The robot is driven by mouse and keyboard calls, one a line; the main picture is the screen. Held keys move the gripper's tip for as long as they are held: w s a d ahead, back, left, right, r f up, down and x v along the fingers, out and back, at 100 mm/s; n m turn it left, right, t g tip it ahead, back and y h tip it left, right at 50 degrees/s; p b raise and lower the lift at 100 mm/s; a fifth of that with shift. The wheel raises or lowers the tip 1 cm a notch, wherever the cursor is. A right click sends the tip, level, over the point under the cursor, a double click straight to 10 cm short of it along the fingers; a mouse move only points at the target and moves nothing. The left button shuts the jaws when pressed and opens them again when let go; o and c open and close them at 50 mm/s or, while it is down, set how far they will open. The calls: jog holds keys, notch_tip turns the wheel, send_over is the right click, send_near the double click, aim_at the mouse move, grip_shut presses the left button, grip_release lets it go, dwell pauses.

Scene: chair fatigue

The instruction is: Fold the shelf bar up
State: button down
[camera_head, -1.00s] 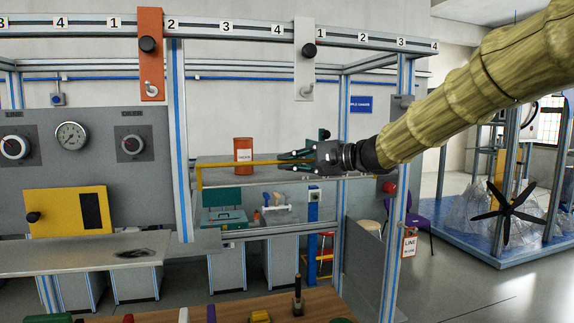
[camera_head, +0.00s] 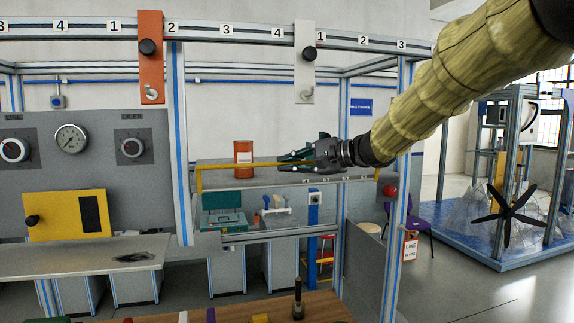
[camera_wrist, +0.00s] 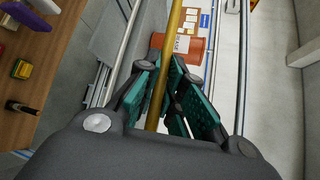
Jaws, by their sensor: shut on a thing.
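The yellow shelf bar (camera_head: 240,164) runs level along the front of the grey shelf (camera_head: 222,182), with a bent-down end at the left and another yellow end at the right near the post. My gripper (camera_head: 291,163) is at the bar right of its middle, reaching in from the right. In the wrist view the bar (camera_wrist: 173,42) passes lengthwise between the teal finger pads of my gripper (camera_wrist: 172,88), which are shut on it. The gripper body hides part of the bar.
A red-orange canister (camera_head: 243,159) stands on the shelf behind the bar. Blue-striped frame posts (camera_head: 180,140) stand at both sides of the shelf. An orange hook plate (camera_head: 150,65) and a white one (camera_head: 304,75) hang from the top rail. A wooden table (camera_head: 245,312) is below in front.

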jog(key=c, duration=1.5)
grip_release()
jog(key=v, duration=1.2)
